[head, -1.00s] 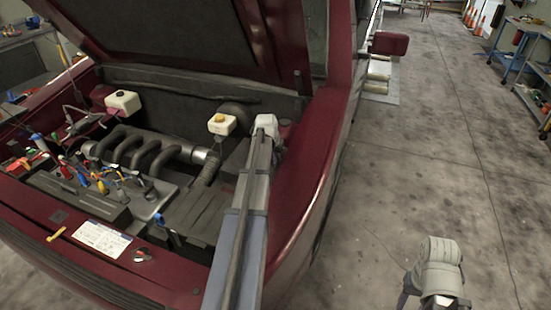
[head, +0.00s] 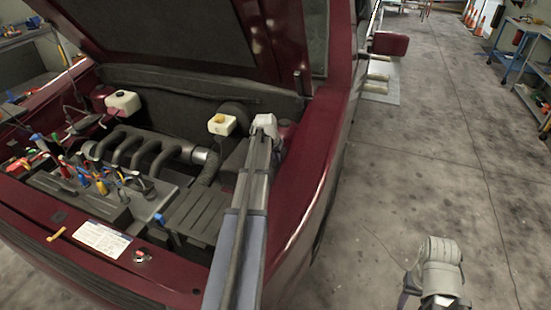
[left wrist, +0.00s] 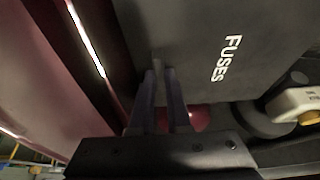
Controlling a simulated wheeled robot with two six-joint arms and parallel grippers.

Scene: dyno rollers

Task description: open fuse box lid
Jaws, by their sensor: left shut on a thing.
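The fuse box lid (left wrist: 215,45) is a dark grey panel with white FUSES lettering, filling the upper middle of the left wrist view. My left gripper (left wrist: 158,80) is at the lid's near edge, its two fingers shut on a small tab there. In the head view, the dark fuse box (head: 234,165) sits at the right side of the engine bay, just left of my left arm. My arm covers part of it and hides the fingertips there. My right arm shows at the lower right of the head view, but its fingers cannot be made out.
The red car's raised hood (head: 180,35) hangs over the bay. The red fender (head: 305,165) runs close along my left arm's right side. A white reservoir with a yellow cap (head: 221,124) stands behind the box.

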